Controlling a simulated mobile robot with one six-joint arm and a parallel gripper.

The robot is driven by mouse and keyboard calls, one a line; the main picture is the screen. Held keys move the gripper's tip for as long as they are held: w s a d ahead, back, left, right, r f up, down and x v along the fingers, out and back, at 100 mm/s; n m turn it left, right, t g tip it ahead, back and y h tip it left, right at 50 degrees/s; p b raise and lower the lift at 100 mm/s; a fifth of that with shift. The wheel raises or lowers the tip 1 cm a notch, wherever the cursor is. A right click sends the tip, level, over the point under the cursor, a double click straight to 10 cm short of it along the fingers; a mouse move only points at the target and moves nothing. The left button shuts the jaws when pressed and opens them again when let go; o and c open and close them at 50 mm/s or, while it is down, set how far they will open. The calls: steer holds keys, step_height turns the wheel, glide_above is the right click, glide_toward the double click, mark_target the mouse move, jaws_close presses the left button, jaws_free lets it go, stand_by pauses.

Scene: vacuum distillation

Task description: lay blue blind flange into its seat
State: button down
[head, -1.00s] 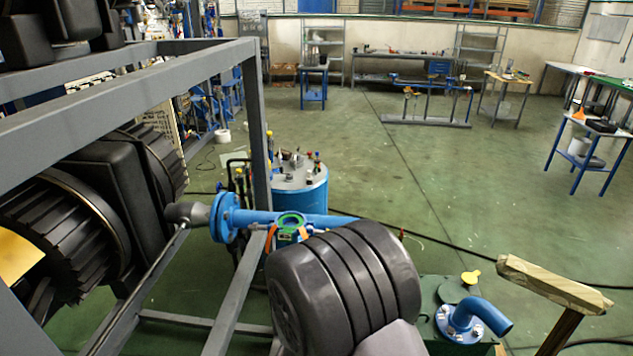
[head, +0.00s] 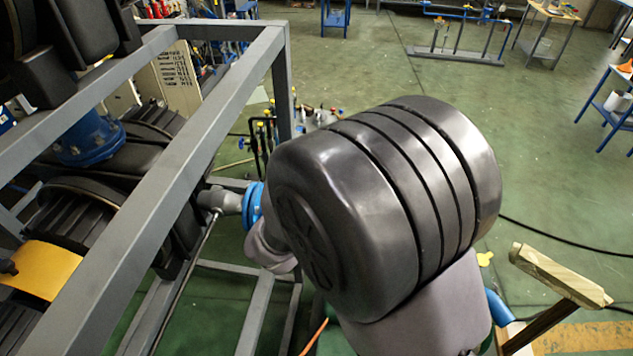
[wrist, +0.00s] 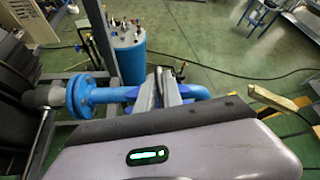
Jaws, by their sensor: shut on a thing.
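In the wrist view my gripper (wrist: 161,89) shows as two pale grey fingers close together, over the horizontal blue pipe (wrist: 110,96). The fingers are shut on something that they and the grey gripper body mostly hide. I cannot make out the blue blind flange clearly. The seat on the pipe is hidden behind the fingers, so I cannot tell whether the held piece touches it. The pipe's flanged left end (wrist: 82,95) is in clear view. In the head view my dark arm covers the gripper and most of the pipe; the flanged end (head: 253,204) shows beside it.
A grey steel frame (head: 205,130) with dark machinery stands close on the left. A blue drum (wrist: 127,53) stands behind the pipe. A wooden-topped post (head: 560,275) and a bent blue pipe (head: 499,308) are at right. Black cable crosses the open green floor.

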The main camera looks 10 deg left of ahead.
steer(key=shift+s+d+r, duration=0.25)
steer(key=shift+s+d, duration=0.05)
steer(key=shift+s, duration=0.35)
steer(key=shift+w+a+f+b, duration=0.2)
steer(key=shift+w+f+b, duration=0.1)
steer(key=shift+w, duration=0.15)
steer(key=shift+b, duration=0.3)
steer(key=shift+s+m+b, duration=0.1)
steer(key=shift+m+b, duration=0.2)
steer(key=shift+b, duration=0.2)
step_height(320, 180, down, 5)
steer(key=b, duration=0.5)
steer(key=shift+f, duration=0.1)
steer(key=shift+s+d+f, duration=0.1)
steer(key=shift+b, duration=0.8)
